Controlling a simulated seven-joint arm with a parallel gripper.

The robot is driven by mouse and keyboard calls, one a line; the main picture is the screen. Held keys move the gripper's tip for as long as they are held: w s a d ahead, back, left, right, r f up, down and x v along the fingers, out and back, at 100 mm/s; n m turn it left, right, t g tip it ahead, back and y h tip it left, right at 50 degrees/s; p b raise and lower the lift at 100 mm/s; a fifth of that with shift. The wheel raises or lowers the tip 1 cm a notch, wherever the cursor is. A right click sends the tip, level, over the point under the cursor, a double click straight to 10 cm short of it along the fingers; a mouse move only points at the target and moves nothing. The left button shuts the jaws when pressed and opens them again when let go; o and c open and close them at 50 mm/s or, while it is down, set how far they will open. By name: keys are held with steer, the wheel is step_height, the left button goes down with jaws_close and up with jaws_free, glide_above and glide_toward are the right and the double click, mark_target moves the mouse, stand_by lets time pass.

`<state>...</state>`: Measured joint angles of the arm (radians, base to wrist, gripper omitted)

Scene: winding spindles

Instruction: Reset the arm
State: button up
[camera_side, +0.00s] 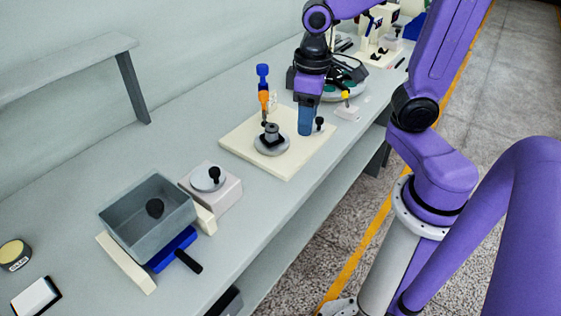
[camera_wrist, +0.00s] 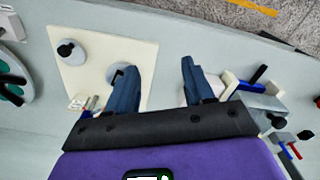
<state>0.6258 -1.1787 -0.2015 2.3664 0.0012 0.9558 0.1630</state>
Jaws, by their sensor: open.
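My gripper (camera_side: 308,120) hangs over the right part of the cream board (camera_side: 238,145), its blue fingers pointing down. In the wrist view its fingers (camera_wrist: 158,65) are spread apart with nothing between them. A dark spindle on a round grey base (camera_side: 271,141) stands upright on the board, left of my gripper and apart from it. A small black-knobbed piece (camera_side: 319,124) shows just right of the fingers. In the wrist view one black-topped piece (camera_wrist: 70,50) stands clear on the board, and another round piece (camera_wrist: 116,72) is partly hidden by the left finger.
An upright blue and orange tool (camera_side: 263,88) stands at the board's back edge. A grey bin (camera_side: 148,215) with a black knob inside and a white box (camera_side: 210,190) with a grey disc are at the left. A green-topped round device (camera_side: 345,85) is behind my gripper.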

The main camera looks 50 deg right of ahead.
steer(key=s+a+f+n, duration=0.1)
steer(key=s+a+n, duration=0.1)
steer(key=s+n, duration=0.6)
steer(key=shift+s, duration=2.2)
steer(key=shift+f, duration=0.1)
steer(key=shift+c, duration=0.3)
